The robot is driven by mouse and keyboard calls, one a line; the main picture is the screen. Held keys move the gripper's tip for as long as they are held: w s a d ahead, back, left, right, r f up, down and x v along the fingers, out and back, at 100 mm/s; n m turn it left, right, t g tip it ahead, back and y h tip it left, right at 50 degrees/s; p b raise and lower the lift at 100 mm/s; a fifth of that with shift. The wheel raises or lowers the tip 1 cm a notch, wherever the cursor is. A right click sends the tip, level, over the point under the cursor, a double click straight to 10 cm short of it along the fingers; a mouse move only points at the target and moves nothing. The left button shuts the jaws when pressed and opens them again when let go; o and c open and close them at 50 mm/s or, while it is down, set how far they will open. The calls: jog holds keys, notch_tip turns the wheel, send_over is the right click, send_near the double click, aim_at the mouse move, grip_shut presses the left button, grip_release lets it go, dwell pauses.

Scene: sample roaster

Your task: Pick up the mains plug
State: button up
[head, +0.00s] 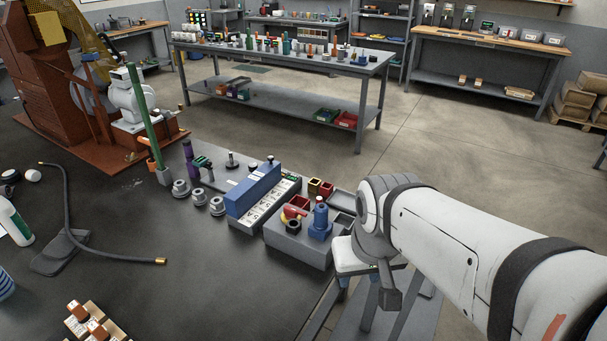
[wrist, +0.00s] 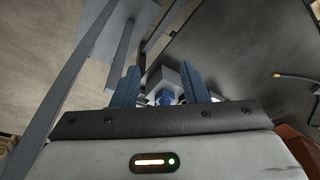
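A blue plug-like piece (head: 320,218), which looks like the mains plug, stands upright on a grey box (head: 296,246) at the right end of the dark bench in the head view. In the wrist view a blue round piece (wrist: 165,99), likely the same one, shows between the fingers, partly cut off by the gripper's body. My gripper (wrist: 160,72) is open, its two blue-grey fingers well apart, with no visible contact on the blue piece. In the head view its fingers are hidden; my arm ends just right of the grey box.
A blue block (head: 253,190) and several metal fittings stand to the left. A dark hose (head: 70,205) lies on the bench, whose front middle is clear.

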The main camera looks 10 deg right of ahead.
jog(key=shift+d, duration=0.2)
jog(key=shift+o, duration=0.3)
jog(key=shift+o, duration=0.8)
jog(key=shift+w+r, duration=0.1)
jog(key=shift+w, duration=0.1)
jog(key=o, duration=0.3)
jog(key=shift+n+g, duration=0.4)
jog(key=w, duration=0.6)
jog(key=w+r, duration=0.1)
jog(key=w, duration=0.2)
jog(key=shift+w+r, duration=0.1)
jog(key=shift+w, duration=0.3)
jog(key=shift+o, duration=0.2)
jog(key=n+g+p, duration=0.2)
jog(key=n, duration=0.1)
send_over(321, 218)
jog(key=w, duration=0.2)
notch_tip(321, 218, down, 15)
jog(key=shift+s+d+f, duration=0.1)
jog(key=shift+d, duration=0.05)
jog(key=shift+w+d+f+p, duration=0.1)
jog(key=shift+f+p, duration=0.15)
jog(key=shift+f, duration=1.7)
jog(key=shift+w+f+p, duration=0.1)
jog(key=shift+f+p, duration=0.1)
jog(key=shift+f, duration=1.75)
